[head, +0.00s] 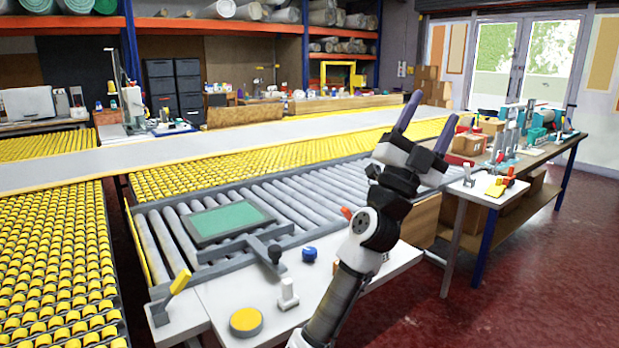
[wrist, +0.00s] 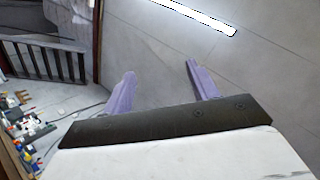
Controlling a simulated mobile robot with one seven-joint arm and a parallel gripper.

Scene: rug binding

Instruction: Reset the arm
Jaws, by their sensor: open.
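My gripper (head: 424,124) is raised in the head view, above the right end of the roller conveyor. Its two purple fingers point up and stand apart with nothing between them. In the wrist view my gripper (wrist: 160,82) also shows open and empty, its fingers against a grey ceiling with a bright strip light. My arm rises from the lower middle of the head view, bent at the elbow, and hides part of the conveyor and the white worktop behind it.
A green pad (head: 228,220) lies on the grey rollers (head: 310,196). A yellow disc (head: 246,321), a white peg-like piece (head: 288,294) and a blue knob (head: 309,254) are on the white worktop (head: 240,292). A workbench (head: 535,150) with tools stands at right. The red floor (head: 530,270) is clear at lower right.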

